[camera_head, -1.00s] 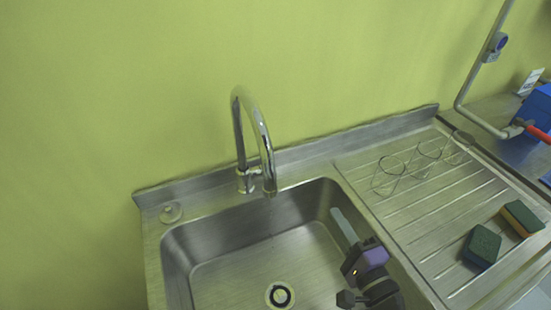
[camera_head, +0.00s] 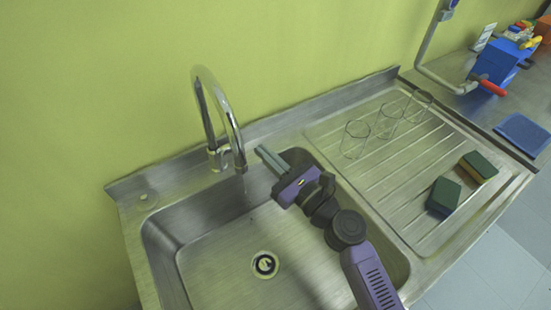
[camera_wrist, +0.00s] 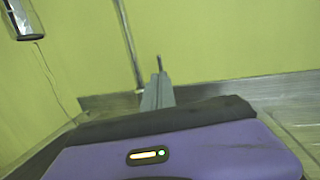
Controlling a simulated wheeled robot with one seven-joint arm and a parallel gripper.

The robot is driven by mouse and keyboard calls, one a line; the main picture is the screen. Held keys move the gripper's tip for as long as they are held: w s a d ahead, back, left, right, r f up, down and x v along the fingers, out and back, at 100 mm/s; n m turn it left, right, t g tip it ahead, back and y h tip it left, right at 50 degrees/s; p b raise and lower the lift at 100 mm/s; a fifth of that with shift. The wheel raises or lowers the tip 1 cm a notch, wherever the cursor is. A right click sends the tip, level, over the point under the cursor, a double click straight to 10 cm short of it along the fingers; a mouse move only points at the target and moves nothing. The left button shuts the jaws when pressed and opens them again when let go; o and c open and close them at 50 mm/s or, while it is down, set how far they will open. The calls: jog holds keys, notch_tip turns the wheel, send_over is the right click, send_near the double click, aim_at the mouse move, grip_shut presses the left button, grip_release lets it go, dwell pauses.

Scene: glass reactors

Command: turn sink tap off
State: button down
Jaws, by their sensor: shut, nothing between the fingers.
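The chrome gooseneck tap (camera_head: 204,108) stands at the back edge of the steel sink, against the green wall. A thin stream of water hangs below its spout. The tap's post (camera_wrist: 128,42) and its spout (camera_wrist: 25,18) also show in the wrist view, with the thin stream falling from the spout. My gripper (camera_head: 263,154) is shut and empty, above the basin to the right of the tap and apart from it in the head view. In the wrist view its grey fingers (camera_wrist: 158,92) point toward the post's base. The tap's small handle is hard to make out.
The sink basin (camera_head: 205,275) has a round drain (camera_head: 265,264). Several clear glasses (camera_head: 388,120) and two sponges (camera_head: 443,196) stand on the ribbed drainboard to the right. A blue box (camera_head: 496,62) sits farther right. The space between gripper and tap looks clear.

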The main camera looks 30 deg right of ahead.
jog(key=p+x, duration=0.1)
jog(key=x, duration=0.6)
jog(key=shift+w, duration=0.4)
jog(key=shift+a, duration=0.1)
